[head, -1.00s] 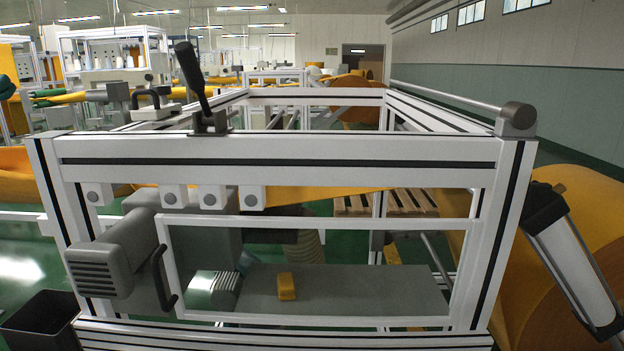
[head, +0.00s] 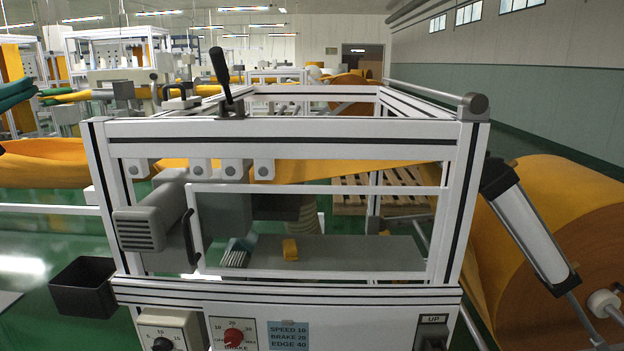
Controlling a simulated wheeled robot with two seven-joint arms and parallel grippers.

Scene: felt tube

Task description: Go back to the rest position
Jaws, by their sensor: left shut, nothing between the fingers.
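Only a small dark piece at the left edge of the head view may be my left gripper (head: 2,150); it is apart from the machine and holds nothing that I can see. My right gripper is not in view. The white-framed felt machine (head: 290,128) stands in front of me. Its front guard frame (head: 320,189) has a dark handle (head: 189,237) at its left. A yellow block (head: 290,249) lies on the grey plate inside. The black lever (head: 221,75) on the top rail leans left.
A panel below holds a dial (head: 163,328), a red brake knob (head: 234,337), a blue label (head: 289,335) and an UP switch (head: 431,332). A black bin (head: 83,288) hangs at the left. A large orange felt roll (head: 570,230) stands at the right. Green floor is free at the left.

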